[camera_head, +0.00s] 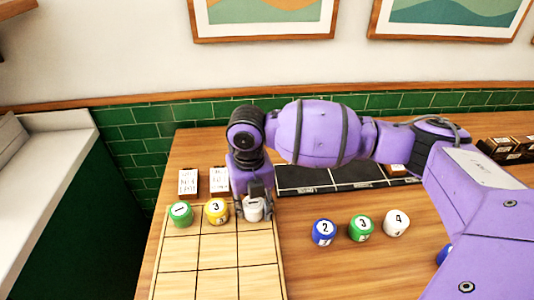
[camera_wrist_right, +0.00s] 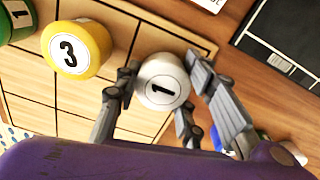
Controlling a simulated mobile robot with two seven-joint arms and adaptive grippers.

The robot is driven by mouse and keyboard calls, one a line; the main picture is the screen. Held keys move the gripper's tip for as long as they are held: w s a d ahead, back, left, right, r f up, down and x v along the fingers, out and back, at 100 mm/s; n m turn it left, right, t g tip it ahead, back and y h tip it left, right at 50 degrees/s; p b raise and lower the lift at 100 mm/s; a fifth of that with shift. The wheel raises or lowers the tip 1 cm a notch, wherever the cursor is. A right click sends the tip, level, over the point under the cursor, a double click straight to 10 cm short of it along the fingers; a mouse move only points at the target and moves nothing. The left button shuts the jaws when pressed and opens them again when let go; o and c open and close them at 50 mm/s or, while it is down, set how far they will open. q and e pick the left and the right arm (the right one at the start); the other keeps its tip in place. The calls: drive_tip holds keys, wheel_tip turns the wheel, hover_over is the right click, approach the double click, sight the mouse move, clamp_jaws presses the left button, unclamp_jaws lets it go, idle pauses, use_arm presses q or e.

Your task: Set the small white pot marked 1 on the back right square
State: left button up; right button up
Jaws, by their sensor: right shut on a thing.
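The small white pot marked 1 (camera_head: 253,212) is at the back right square of the wooden grid board (camera_head: 220,249). It also shows in the right wrist view (camera_wrist_right: 162,82), label up. My right gripper (camera_head: 254,206) comes down over it, with one finger on each side, shut on it. In the right wrist view my right gripper's fingers (camera_wrist_right: 163,92) flank the pot. I cannot tell whether the pot touches the board. A green pot marked 1 (camera_head: 180,214) stands on the back left square and a yellow pot marked 3 (camera_head: 216,211) on the back middle square. My left gripper is out of view.
A blue pot marked 2 (camera_head: 324,232), a green pot marked 3 (camera_head: 361,228) and a white pot marked 4 (camera_head: 396,223) stand on the table right of the board. White cards (camera_head: 188,181) stand behind it. A black tray (camera_head: 330,179) lies at the back. The front squares are empty.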

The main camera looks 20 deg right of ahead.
sight(252, 203)
drive_tip(key=o, duration=1.3)
drive_tip(key=shift+f, duration=0.1)
drive_tip(key=shift+c, duration=0.2)
wheel_tip(252, 203, up, 12)
drive_tip(key=shift+r, duration=0.2)
